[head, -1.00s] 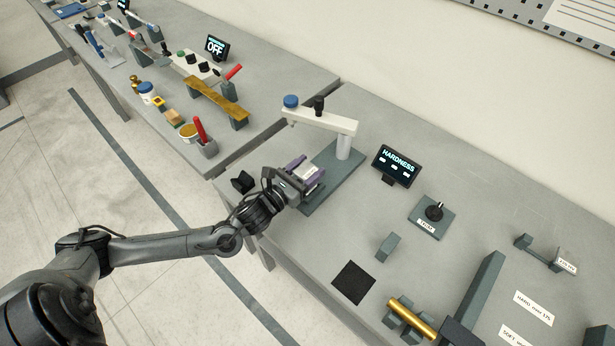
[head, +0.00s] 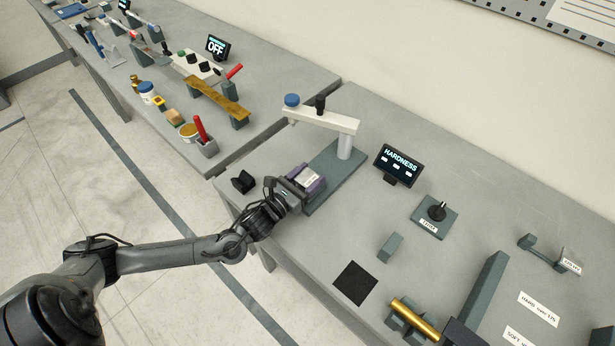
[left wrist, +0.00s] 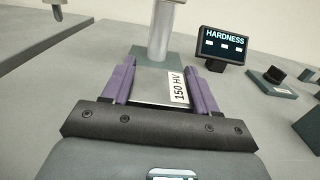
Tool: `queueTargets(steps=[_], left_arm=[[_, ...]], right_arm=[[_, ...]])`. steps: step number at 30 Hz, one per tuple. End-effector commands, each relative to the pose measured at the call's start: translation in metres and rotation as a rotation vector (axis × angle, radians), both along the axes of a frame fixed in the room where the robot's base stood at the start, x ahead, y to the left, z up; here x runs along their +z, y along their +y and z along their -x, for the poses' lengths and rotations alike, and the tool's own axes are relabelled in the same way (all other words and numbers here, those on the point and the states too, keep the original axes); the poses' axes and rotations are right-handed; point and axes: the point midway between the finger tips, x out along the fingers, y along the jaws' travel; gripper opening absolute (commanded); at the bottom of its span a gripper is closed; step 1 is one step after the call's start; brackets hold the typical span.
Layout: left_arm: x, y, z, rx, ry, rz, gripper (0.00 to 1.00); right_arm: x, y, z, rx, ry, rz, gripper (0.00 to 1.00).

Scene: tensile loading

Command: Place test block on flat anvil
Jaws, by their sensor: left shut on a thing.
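The test block (left wrist: 150,92), a grey metal block with a white "150 HV" label, sits between the purple fingers of my left gripper (left wrist: 160,85). In the head view, my left gripper (head: 310,182) is shut on the block (head: 307,177) at the near left end of the hardness tester's dark green base (head: 335,170). The tester has a pale arm (head: 320,118) on a light column (head: 345,146), and the column stands behind the block in the left wrist view (left wrist: 160,35). I cannot make out the flat anvil, nor whether the block touches anything below. My right gripper does not show.
A "HARDNESS" display (head: 397,164) and a dial block (head: 436,215) stand right of the tester. A small black part (head: 243,182) lies left of my gripper. A grey block (head: 390,246), black mat (head: 355,283) and brass cylinder (head: 412,318) lie nearer the front.

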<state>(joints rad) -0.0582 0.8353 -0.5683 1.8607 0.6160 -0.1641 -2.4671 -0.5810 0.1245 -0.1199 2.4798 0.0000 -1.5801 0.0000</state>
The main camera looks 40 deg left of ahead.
Motion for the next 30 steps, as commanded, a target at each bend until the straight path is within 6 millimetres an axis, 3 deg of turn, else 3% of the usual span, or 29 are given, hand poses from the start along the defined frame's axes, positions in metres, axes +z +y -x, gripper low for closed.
queueTargets(steps=[1,3,4,9,17,23,30], left_arm=[[-0.017,0.001,0.003,0.003,0.034,-0.008,0.19],[-0.019,0.001,0.004,0.002,0.037,-0.008,0.19],[-0.020,0.001,0.004,0.001,0.041,-0.008,0.61],[-0.023,0.000,0.005,0.001,0.045,-0.007,0.84],[-0.023,0.000,0.005,0.001,0.044,-0.007,0.84],[-0.009,0.000,0.005,0.000,0.044,-0.008,0.84],[-0.006,0.001,0.045,-0.001,0.040,-0.008,0.84]], right_arm=[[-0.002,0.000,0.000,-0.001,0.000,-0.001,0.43],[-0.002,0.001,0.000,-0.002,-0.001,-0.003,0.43],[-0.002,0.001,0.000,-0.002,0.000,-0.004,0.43],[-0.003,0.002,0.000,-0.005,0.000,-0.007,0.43],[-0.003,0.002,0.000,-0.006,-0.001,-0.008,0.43],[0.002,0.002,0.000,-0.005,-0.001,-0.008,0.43],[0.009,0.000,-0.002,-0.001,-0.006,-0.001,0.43]])
